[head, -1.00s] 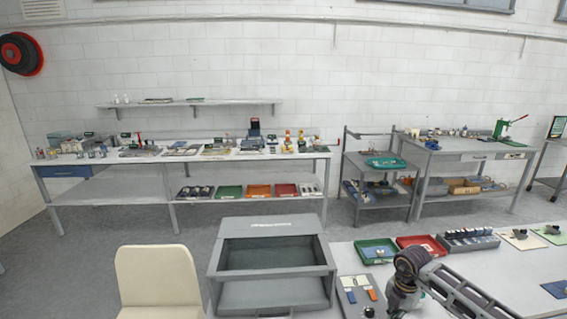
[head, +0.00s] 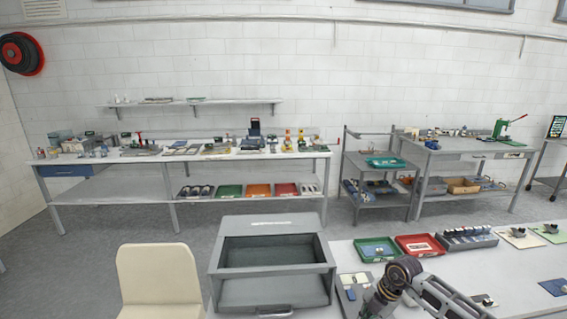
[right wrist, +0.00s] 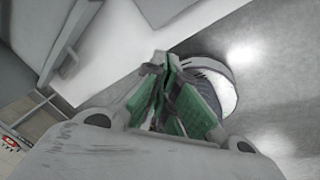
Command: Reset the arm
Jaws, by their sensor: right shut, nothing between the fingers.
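My right arm (head: 405,272) comes in low at the right of the head view, above the work table. Its gripper cannot be made out there. In the right wrist view my right gripper (right wrist: 160,62) has its green-padded fingers together, with nothing held between them. A grey curved object lies behind the fingers, and a pale flat surface is at upper left. The grey ozone washer box (head: 325,262) stands with its front open and its door folded down, handle at the bottom. Its cavity looks empty. My left gripper is not in view.
A green tray (head: 358,248), a red tray (head: 405,240) and a grey rack (head: 467,238) stand along the table's (head: 510,275) far edge. A grey tray (head: 343,292) with small pieces is partly behind my arm. A cream chair (head: 158,280) stands left of the washer.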

